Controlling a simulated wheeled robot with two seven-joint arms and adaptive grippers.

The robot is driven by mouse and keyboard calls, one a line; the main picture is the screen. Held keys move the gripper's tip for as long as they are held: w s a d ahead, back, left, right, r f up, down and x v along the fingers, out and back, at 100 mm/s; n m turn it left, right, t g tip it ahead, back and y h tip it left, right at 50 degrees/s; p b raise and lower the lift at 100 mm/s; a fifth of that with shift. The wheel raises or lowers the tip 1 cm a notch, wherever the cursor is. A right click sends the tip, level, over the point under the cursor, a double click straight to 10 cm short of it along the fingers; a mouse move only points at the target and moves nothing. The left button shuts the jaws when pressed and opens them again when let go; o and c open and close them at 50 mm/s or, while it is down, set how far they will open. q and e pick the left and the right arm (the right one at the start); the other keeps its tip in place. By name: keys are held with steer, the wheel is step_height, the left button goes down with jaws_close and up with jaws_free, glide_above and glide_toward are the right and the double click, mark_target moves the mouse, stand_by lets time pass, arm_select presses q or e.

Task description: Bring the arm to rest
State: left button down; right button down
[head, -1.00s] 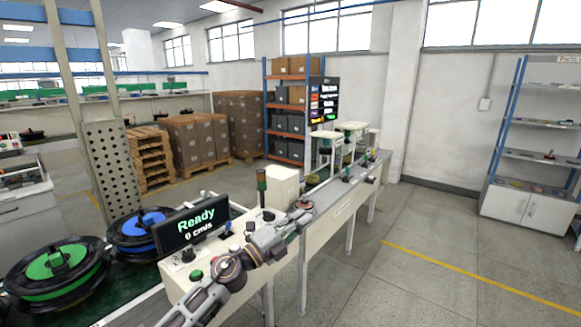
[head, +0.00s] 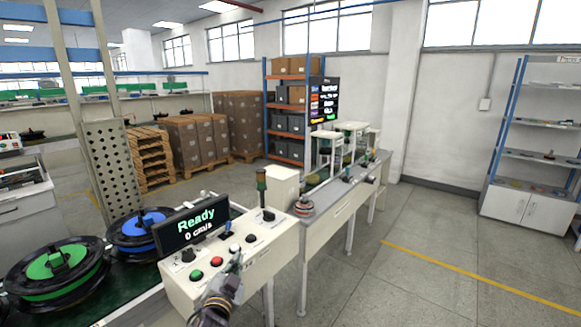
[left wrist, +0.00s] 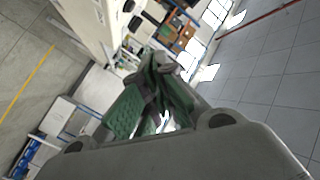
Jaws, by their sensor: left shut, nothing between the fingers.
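My left gripper (head: 237,262) is low in the head view, in front of the control panel (head: 255,252) with its knobs and buttons. Its arm comes up from the bottom edge. In the left wrist view its green-padded fingers (left wrist: 158,85) are together with nothing between them. I cannot tell from the head view whether the fingertips touch the panel. My right gripper is not in view.
A display (head: 192,226) reading "Ready" stands on the panel's left. Wheels with green (head: 55,265) and blue (head: 142,228) hubs lie on the conveyor. A small round part (head: 304,207) sits on the grey bench. The floor (head: 400,280) at right is clear.

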arm_select(q)
steer(key=s+a+f+n+g+y, duration=0.1)
steer(key=s+a+f+n+g, duration=0.15)
steer(key=s+f, duration=0.35)
steer(key=s+a+f+n+g+y, duration=0.1)
steer(key=s+a+f+n+g, duration=0.2)
steer(key=s+f, duration=0.35)
steer(key=s+f+g+h, duration=0.1)
steer(key=s+f+g, duration=0.3)
steer(key=s, duration=0.4)
steer(key=s+f+g+h, duration=0.1)
steer(key=s+f+g, duration=0.3)
steer(key=s, duration=0.4)
steer(key=s+a+f+g, duration=0.1)
steer(key=s+f+g, duration=0.15)
steer(key=f, duration=2.95)
steer(key=s+a+f, duration=0.2)
steer(key=s+f, duration=0.8)
steer(key=s, duration=0.1)
steer(key=s+a+f, duration=0.2)
steer(key=s+f, duration=0.8)
steer(key=s, duration=0.1)
steer(key=shift+s, duration=0.35)
